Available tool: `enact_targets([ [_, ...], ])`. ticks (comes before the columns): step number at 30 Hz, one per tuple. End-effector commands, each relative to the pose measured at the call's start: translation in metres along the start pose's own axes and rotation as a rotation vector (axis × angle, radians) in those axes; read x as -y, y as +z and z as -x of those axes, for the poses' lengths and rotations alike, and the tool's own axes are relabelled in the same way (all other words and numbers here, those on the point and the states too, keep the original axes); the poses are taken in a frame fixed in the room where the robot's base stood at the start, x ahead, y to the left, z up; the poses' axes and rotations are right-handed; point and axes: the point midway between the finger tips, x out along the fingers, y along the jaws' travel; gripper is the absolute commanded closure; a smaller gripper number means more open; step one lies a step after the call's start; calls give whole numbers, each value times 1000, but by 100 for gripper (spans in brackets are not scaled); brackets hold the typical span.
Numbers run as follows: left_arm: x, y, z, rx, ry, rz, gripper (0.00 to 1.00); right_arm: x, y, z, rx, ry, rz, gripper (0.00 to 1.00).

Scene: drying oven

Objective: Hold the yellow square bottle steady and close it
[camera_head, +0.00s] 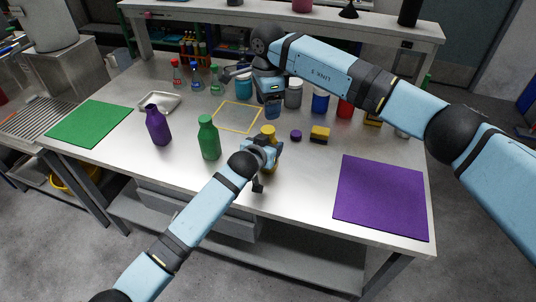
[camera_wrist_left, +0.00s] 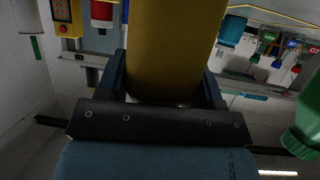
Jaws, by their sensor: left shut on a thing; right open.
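The yellow square bottle (camera_head: 268,131) stands near the middle front of the table in the head view, partly hidden by my left gripper. My left gripper (camera_head: 265,147) is shut on it. In the left wrist view the yellow bottle (camera_wrist_left: 175,45) fills the space between the fingers; its top is out of frame. My right gripper (camera_head: 272,108) is open, behind and above the yellow bottle, pointing down. I cannot tell whether anything is between its fingers. A small purple cap (camera_head: 296,134) lies on the table right of the yellow bottle. Whether the yellow bottle has a cap on is unclear.
A green bottle (camera_head: 208,138) and a purple bottle (camera_head: 158,125) stand to the left. A yellow and black block (camera_head: 320,133) lies to the right. Several jars stand behind. A purple mat (camera_head: 382,198) and a green mat (camera_head: 88,124) lie flat and empty.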

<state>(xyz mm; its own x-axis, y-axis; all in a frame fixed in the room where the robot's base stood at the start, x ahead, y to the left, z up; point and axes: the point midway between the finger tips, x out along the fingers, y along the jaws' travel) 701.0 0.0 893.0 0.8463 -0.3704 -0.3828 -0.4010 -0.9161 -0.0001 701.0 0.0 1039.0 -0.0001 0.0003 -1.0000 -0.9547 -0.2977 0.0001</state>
Motion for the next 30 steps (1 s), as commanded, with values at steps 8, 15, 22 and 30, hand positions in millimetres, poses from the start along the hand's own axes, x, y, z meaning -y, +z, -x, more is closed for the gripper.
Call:
enact_targets([
  [8,0,0,0,0,0,0,100,0,0,0,0,0,594,37],
  [15,0,0,0,0,0,0,100,0,0,0,0,0,895,37],
  [22,0,0,0,0,0,0,100,0,0,0,0,0,958,37],
  [30,0,0,0,0,0,0,100,0,0,-2,0,0,956,37],
])
